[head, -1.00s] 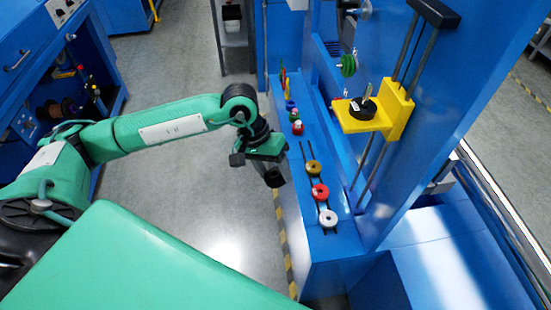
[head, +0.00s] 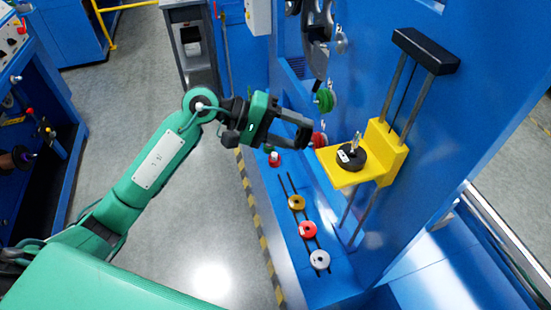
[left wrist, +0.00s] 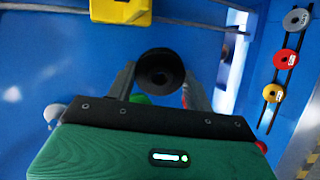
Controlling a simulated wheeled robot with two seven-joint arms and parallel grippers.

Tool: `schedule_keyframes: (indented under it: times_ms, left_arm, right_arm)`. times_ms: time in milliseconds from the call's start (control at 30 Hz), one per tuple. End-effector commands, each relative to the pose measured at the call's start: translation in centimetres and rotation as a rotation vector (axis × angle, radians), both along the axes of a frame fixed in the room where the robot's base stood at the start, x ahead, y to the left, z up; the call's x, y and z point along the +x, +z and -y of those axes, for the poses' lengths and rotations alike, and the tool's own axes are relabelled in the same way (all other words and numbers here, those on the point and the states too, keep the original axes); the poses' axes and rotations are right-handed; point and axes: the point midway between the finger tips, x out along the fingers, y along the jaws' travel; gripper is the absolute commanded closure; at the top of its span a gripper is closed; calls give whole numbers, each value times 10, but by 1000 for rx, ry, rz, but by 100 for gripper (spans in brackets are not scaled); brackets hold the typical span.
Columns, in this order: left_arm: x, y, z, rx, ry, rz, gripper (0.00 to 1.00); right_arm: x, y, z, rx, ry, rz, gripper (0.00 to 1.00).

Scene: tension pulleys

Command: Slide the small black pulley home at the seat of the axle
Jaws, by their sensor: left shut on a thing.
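My left gripper (head: 302,132) is held in front of the blue machine wall, left of the yellow bracket. In the left wrist view its two fingers are shut on a small black pulley (left wrist: 160,70), whose round face with a dark centre shows between the fingertips. In the head view the pulley is hard to make out. A metal stub (head: 341,42) sticks out of the wall higher up; I cannot tell whether it is the axle. The pulley's seat is not clearly visible. My right gripper is not in view.
The yellow bracket (head: 383,150) carries a black disc (head: 351,157) and stands out from the wall. A green pulley (head: 325,100) is on the wall above my gripper.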

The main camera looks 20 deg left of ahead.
Motion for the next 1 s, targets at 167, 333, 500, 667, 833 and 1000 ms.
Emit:
schedule_keyframes:
  times_ms: [167, 333, 500, 667, 833, 1000]
  left_arm:
    - [27, 74, -15, -180, 147, 62, 72]
    - [42, 116, -49, -285, 267, 115, 72]
    - [48, 135, -71, -330, 331, 146, 72]
    - [51, 141, -75, -341, 348, 153, 72]
    - [58, 143, -64, -342, 346, 151, 72]
    - [68, 143, -50, -342, 345, 150, 72]
  right_arm:
    - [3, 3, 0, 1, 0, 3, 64]
    - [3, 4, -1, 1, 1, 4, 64]
    - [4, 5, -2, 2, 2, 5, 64]
    - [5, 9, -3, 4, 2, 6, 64]
    - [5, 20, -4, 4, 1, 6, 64]
    - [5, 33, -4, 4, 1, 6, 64]
